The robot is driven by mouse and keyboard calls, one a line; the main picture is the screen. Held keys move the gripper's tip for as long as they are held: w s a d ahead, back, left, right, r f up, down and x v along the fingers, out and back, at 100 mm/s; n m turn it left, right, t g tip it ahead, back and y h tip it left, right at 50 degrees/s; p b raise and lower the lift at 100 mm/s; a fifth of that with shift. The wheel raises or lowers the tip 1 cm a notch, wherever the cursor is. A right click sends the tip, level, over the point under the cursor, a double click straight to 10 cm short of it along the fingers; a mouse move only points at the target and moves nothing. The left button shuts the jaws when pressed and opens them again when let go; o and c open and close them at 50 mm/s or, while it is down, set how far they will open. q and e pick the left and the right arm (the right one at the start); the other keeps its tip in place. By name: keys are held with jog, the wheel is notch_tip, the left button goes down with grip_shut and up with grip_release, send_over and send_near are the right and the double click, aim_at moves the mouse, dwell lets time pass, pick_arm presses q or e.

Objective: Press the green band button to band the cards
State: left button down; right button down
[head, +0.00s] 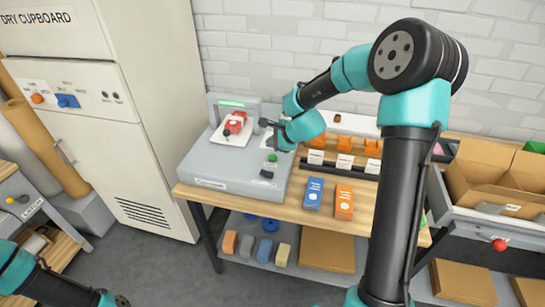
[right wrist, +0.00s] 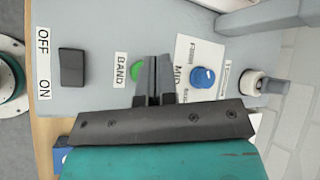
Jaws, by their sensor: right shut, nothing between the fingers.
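The grey banding machine (head: 215,172) stands on the wooden bench, with red cards (head: 235,124) on its white plate. The green band button (head: 272,157) is on its right side. In the right wrist view the button (right wrist: 137,70) sits beside the BAND label, partly hidden behind my fingers. My right gripper (head: 264,123) is over the machine, shut and empty. In the right wrist view its fingertips (right wrist: 153,62) overlap the button's edge; I cannot tell whether they touch it. My left arm shows at the lower left, but its gripper is outside the view.
A black rocker switch (right wrist: 72,68) and a blue knob (right wrist: 203,77) flank the button. A blue box (head: 313,193) and an orange box (head: 344,201) stand on the bench at right. Behind them is a rack of orange items (head: 344,143). A tall cupboard (head: 150,90) stands at left.

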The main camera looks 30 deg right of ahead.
jog(key=shift+r, duration=1.15)
